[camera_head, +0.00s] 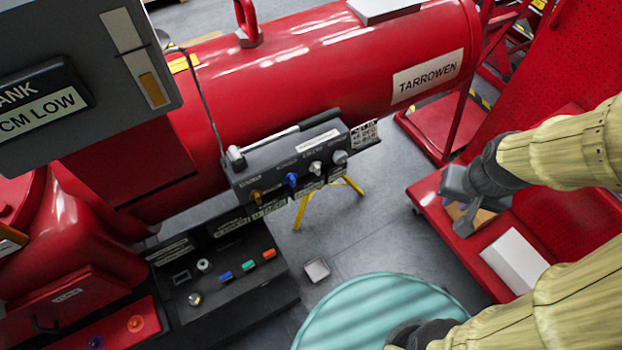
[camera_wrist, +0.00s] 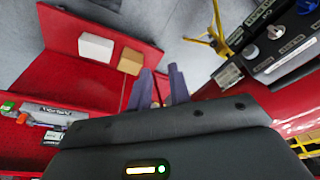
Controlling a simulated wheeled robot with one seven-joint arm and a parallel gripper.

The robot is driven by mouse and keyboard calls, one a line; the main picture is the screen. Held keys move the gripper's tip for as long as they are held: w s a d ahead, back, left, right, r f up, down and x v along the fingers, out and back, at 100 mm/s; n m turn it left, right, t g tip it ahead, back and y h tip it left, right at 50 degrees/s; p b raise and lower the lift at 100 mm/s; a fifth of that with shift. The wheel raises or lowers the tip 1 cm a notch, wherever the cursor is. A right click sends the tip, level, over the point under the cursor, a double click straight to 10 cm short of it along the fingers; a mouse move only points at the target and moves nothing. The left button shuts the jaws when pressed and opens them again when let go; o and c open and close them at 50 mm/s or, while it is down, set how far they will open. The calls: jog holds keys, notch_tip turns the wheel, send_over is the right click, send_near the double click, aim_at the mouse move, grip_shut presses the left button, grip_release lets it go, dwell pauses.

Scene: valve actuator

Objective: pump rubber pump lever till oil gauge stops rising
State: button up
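The pump lever (camera_head: 275,136) is a metal rod with a black rubber grip (camera_head: 319,118). It lies low across the top of a dark grey valve box (camera_head: 300,165) with brass, blue and silver knobs. The oil gauge (camera_head: 152,88) looks like a vertical white strip with an amber lower part, on the grey panel at upper left. My gripper (camera_head: 462,222) is right of the lever and apart from it, above a red cart. The wrist view shows its two fingers (camera_wrist: 160,88) apart with nothing between them. That view shows part of the valve box (camera_wrist: 278,52), but no lever.
A red tank (camera_head: 330,60) lies behind the valve box. The red cart (camera_head: 440,225) carries a white box (camera_head: 514,260) and a cardboard box (camera_wrist: 131,60). A black button console (camera_head: 225,275) and a teal round top (camera_head: 385,315) are in front.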

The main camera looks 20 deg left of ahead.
jog(key=shift+o, duration=1)
jog(key=shift+w+f, duration=0.15)
jog(key=shift+w, duration=0.2)
jog(key=w+a+f+m+t+y+p, duration=0.25)
jog(key=w+a+f+t, duration=0.25)
jog(key=w+a, duration=0.45)
jog(key=a+f+m+t+y+p, duration=0.1)
jog(key=a+m+y, duration=0.5)
jog(key=a+y, duration=0.3)
jog(key=a, duration=0.3)
jog(key=shift+a+f+t, duration=0.15)
jog(key=shift+f+t, duration=0.25)
jog(key=shift+f, duration=0.15)
jog(key=b+x, duration=0.2)
jog(key=b, duration=0.5)
jog(key=shift+w+a+f, duration=0.15)
jog(key=shift+a, duration=0.05)
